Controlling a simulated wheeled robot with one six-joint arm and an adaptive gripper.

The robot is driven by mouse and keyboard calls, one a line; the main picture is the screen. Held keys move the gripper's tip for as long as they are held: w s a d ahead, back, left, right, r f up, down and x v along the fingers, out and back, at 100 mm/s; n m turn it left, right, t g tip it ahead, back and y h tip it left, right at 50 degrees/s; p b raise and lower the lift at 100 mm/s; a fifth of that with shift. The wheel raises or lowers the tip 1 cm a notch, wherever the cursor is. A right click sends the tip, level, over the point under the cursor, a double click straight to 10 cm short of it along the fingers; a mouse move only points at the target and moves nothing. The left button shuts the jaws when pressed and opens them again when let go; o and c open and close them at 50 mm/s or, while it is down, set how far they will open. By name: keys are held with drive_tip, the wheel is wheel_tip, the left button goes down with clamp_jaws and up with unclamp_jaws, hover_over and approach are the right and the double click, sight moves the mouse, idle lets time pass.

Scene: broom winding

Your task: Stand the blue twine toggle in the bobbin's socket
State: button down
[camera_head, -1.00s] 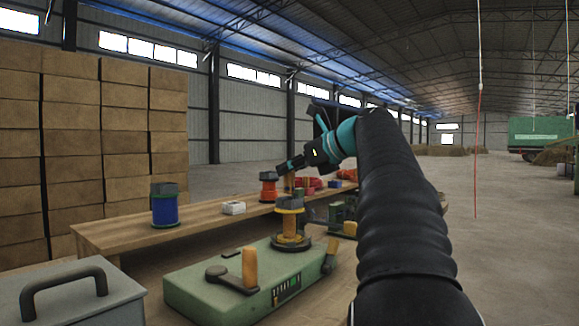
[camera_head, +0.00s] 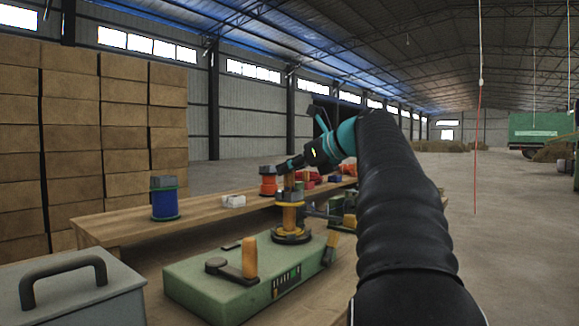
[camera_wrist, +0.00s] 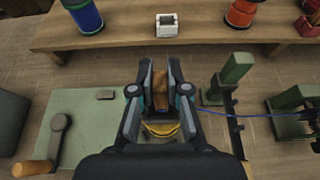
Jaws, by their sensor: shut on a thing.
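My gripper (camera_head: 288,164) is shut on the toggle, a brown wooden-looking peg (camera_wrist: 160,88) upright between the fingers in the wrist view. A thin blue twine (camera_wrist: 245,115) runs from the gripper area to the right. The yellow-orange bobbin (camera_head: 289,217) stands on the green winder (camera_head: 215,284), just below the gripper in the head view. In the wrist view, a yellow arc of the bobbin (camera_wrist: 162,129) shows below the fingers. The socket and the toggle's lower end are hidden, so I cannot tell whether they touch.
Behind, a wooden bench (camera_head: 120,224) holds a blue spool (camera_head: 164,199), a white block (camera_head: 233,201) and an orange spool (camera_head: 268,182). A grey toolbox (camera_head: 75,295) is front left.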

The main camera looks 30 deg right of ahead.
drive_tip(key=shift+f+b, duration=0.3)
drive_tip(key=shift+f, duration=0.55)
drive_tip(key=c, duration=1.1)
unclamp_jaws()
drive_tip(key=v, duration=1.2)
